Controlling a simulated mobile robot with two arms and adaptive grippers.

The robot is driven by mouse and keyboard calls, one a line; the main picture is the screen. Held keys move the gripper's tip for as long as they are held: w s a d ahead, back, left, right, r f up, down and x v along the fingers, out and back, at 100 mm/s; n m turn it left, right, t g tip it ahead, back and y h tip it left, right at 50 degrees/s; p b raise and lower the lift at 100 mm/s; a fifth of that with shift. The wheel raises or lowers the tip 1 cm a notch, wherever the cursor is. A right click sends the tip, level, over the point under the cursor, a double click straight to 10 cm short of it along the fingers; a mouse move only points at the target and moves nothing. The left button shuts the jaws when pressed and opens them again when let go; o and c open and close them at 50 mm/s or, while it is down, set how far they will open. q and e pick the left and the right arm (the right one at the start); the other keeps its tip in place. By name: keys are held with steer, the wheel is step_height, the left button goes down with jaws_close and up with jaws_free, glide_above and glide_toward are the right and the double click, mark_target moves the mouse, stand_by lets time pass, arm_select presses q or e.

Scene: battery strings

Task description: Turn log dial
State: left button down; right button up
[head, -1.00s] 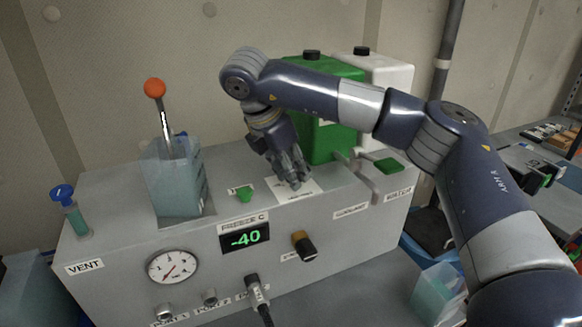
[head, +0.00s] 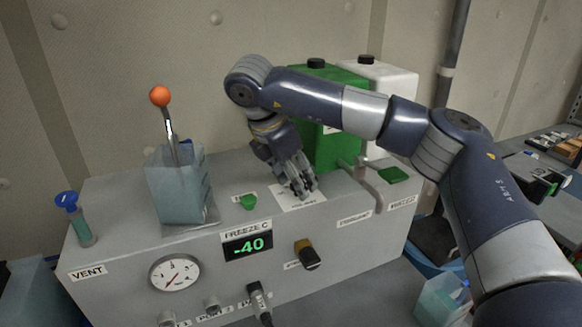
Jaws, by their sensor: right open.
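My right gripper (head: 303,190) points down over a white labelled plate (head: 290,202) on top of the grey console (head: 210,255). Its fingers are open, and their tips are close to the plate. I cannot tell whether they touch anything. The print on the plate is too small to read, and the fingers cover part of it, so a dial there may be hidden. A black and amber knob (head: 307,254) sits on the console's front, right of the FREEZE C display (head: 247,244) reading -40. The knob's own label is unreadable. My left gripper is out of view.
An orange-balled lever (head: 160,96) stands in a translucent box (head: 180,190) at left. A green canister (head: 325,140) and a white one (head: 393,85) stand behind my right gripper. A green button (head: 247,202), gauge (head: 174,272) and blue-capped vial (head: 77,225) are nearby.

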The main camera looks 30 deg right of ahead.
steer(key=v, duration=1.2)
steer(key=shift+d, duration=0.15)
